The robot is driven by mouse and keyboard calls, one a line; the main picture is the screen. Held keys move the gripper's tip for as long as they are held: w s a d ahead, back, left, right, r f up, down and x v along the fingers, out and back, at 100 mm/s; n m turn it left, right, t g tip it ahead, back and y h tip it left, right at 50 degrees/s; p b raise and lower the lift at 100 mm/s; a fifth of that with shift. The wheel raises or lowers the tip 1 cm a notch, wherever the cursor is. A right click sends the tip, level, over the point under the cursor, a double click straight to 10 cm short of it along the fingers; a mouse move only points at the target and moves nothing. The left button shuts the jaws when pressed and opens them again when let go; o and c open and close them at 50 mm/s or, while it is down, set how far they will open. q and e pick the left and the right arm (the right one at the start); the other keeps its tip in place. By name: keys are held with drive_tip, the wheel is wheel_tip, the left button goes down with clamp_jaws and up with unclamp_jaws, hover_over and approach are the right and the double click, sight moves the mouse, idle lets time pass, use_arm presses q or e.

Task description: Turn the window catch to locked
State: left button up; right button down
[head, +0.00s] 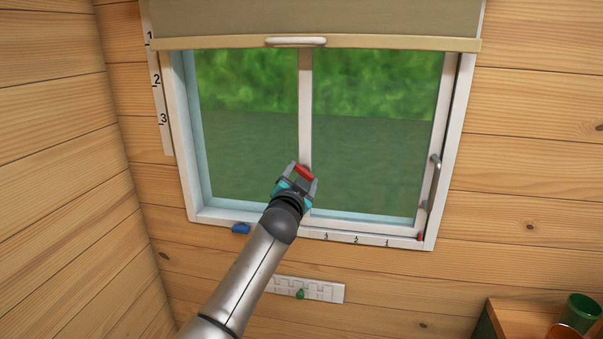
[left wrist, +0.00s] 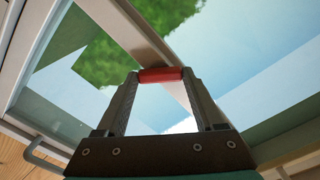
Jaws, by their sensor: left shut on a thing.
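The red catch (head: 303,172) shows at the window's centre mullion (head: 305,110), low on the window. It looks like a short bar, lying nearly crosswise to the mullion and tilted slightly down to the right in the head view. My left gripper (head: 302,174) is shut on the catch, one fingertip at each end. In the left wrist view the red bar (left wrist: 160,75) spans the gap between the two fingertips, with the mullion (left wrist: 146,35) behind it. The catch's base is hidden. I cannot tell whether it is locked. My right gripper is not in view.
A metal handle (head: 434,182) sits on the right window frame. A rolled blind (head: 300,20) covers the top. A notched white rail (head: 325,291) is below. A green cup (head: 582,310) stands lower right.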

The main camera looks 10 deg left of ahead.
use_arm(q)
drive_tip(key=m+p, duration=0.1)
drive_tip(key=m, duration=0.4)
drive_tip(key=shift+m, duration=0.3)
drive_tip(key=m+p, duration=0.1)
drive_tip(key=m, duration=0.4)
drive_tip(key=shift+p, duration=0.3)
drive_tip(key=o, duration=1.4)
drive_tip(key=shift+s+p, duration=0.3)
drive_tip(key=shift+s, duration=0.5)
drive_tip(key=s, duration=1.3)
drive_tip(key=shift+s, duration=0.3)
